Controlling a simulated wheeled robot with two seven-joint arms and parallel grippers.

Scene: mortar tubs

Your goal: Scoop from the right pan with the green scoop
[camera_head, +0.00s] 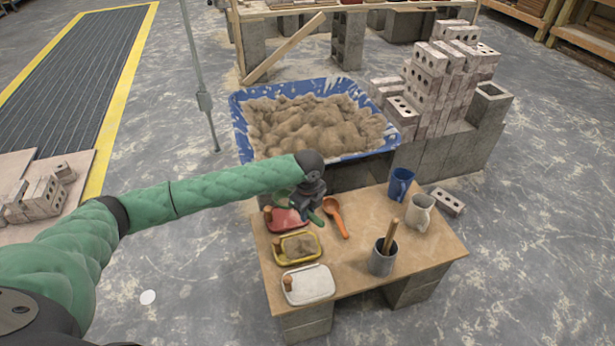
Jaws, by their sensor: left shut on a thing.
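My left gripper (311,198) is above the far left part of the small wooden table. It is shut on the green scoop (316,218), which shows only in part below the fingers. My right gripper is not in view.
An orange scoop (336,217) lies right of the gripper. A blue mug (400,184), a pale mug (419,213) and a grey pot (381,262) with a wooden handle stand on the table's right. A blue tub (240,128) of mortar and stacked bricks (440,80) stand behind.

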